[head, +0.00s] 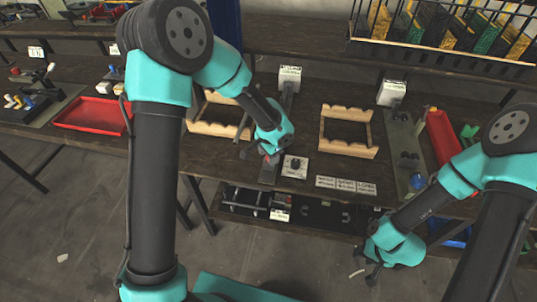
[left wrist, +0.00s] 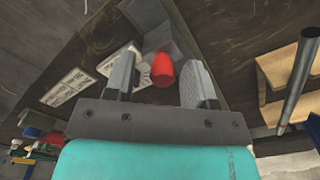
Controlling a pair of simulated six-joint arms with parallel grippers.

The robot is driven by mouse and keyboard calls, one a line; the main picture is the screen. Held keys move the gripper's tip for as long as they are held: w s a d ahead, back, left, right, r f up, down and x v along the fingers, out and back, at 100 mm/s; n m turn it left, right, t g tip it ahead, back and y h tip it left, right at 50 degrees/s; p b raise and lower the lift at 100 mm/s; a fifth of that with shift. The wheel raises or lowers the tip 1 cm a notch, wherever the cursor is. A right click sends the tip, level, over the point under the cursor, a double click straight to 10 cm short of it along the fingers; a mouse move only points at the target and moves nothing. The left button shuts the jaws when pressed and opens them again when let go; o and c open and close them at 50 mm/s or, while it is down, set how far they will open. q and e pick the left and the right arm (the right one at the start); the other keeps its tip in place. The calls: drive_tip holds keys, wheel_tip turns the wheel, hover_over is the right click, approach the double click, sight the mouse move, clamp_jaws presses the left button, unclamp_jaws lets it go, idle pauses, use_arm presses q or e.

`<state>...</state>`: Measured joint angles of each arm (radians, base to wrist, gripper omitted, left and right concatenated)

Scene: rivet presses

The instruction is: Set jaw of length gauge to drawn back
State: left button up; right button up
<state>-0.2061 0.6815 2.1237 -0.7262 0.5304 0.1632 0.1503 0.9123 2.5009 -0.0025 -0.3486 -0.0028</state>
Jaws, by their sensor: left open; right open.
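The length gauge (head: 268,172) is a grey rail at the middle of the bench, largely hidden behind my left gripper in the head view. In the left wrist view its grey block (left wrist: 172,40) carries a red knob (left wrist: 162,70). My left gripper (head: 266,157) is open over it. In the left wrist view the red knob shows between the two fingers of that gripper (left wrist: 162,80); I cannot tell whether they touch it. How far along the rail the jaw sits is hidden. My right gripper (head: 371,277) is open and empty, in front of the bench edge at the right.
Wooden racks (head: 346,148) stand on both sides. White label cards (head: 345,185) lie near the front edge. Red trays (head: 92,114) sit at left and right. A lower shelf (head: 310,210) holds parts.

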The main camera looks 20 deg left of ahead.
use_arm(q)
wheel_tip(320, 180, up, 17)
drive_tip(key=shift+r, duration=0.2)
idle(0.7)
drive_tip(key=s+a+f+n+h, duration=0.1)
drive_tip(key=s+f+n+h, duration=0.2)
drive_tip(key=f, duration=0.8)
drive_tip(key=s+a+f+n+h, duration=0.1)
drive_tip(key=s+f+n, duration=0.35)
drive_tip(key=f, duration=0.65)
drive_tip(key=s+a+f+n, duration=0.2)
drive_tip(key=s+a+f, duration=0.2)
drive_tip(key=s+f, duration=0.8)
drive_tip(key=shift+f+t, duration=0.35)
drive_tip(key=shift+t, duration=0.05)
